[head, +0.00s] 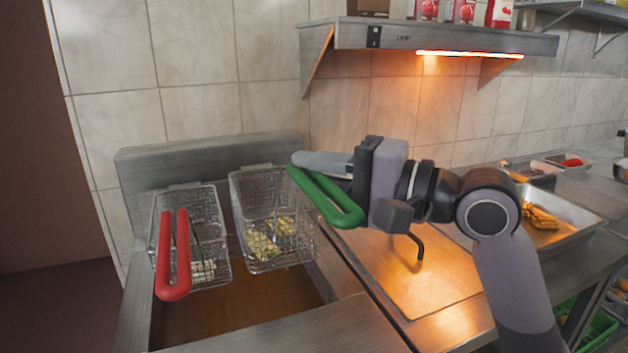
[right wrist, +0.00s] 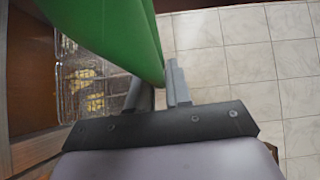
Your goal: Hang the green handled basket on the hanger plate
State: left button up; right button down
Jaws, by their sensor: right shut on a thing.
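The green handled basket (head: 243,194) is a wire mesh basket with yellow food inside, over the right part of the fryer. Its green handle (head: 338,209) slants toward my right arm. My right gripper (head: 318,163) is shut on the green handle, which fills the upper part of the right wrist view (right wrist: 112,30). The hanger plate (head: 140,165) is the upright metal plate behind the baskets. The green basket's back rim is close to its front face; I cannot tell whether it is hooked on. My left gripper is out of view.
A red handled basket (head: 173,262) with food sits to the left, close beside the green one. Below is the fryer well (head: 240,312) with brown oil. A shelf (head: 440,40) with a glowing lamp juts out above. A metal tray of food (head: 570,232) is at right.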

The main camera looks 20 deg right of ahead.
jog(key=shift+w+f+b, duration=0.35)
jog(key=shift+w+f, duration=0.15)
jog(key=shift+w, duration=0.3)
jog(key=shift+w+f+b, duration=0.35)
jog(key=shift+w+f, duration=0.1)
jog(key=shift+w, duration=0.35)
jog(key=shift+w+f+b, duration=0.35)
jog(key=shift+w+f, duration=0.15)
jog(key=shift+w, duration=0.3)
jog(key=shift+f+b, duration=0.3)
jog(key=shift+f, duration=0.35)
jog(key=c, duration=1.1)
grip_release()
jog(key=shift+o, duration=0.7)
jog(key=shift+f, duration=0.1)
